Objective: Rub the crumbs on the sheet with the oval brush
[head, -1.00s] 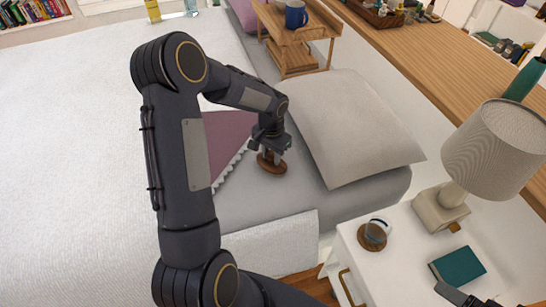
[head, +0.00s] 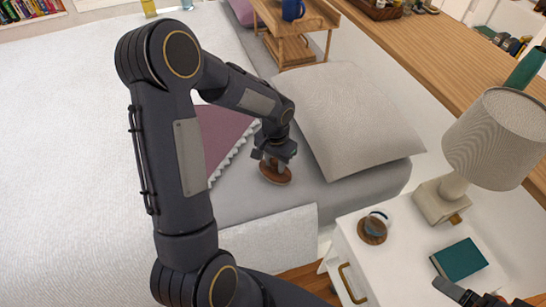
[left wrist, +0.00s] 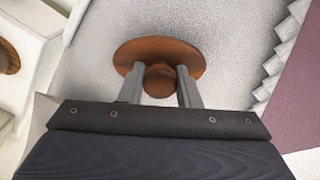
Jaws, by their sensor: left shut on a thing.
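The oval brush (head: 275,173) is brown wood with a knob on top. It also shows in the left wrist view (left wrist: 190,55). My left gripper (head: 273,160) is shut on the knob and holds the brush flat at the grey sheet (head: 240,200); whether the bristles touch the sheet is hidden. No crumbs can be made out on the sheet in either view. My right gripper (head: 470,297) shows only in part at the bottom right corner of the head view, over the nightstand, and its fingers are unclear.
A grey pillow (head: 355,120) lies just right of the brush. A purple cloth (head: 222,135) with a pale fringe lies to its left. The white nightstand (head: 400,270) carries a lamp (head: 495,140), a teal book (head: 459,262) and a glass on a coaster (head: 372,230).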

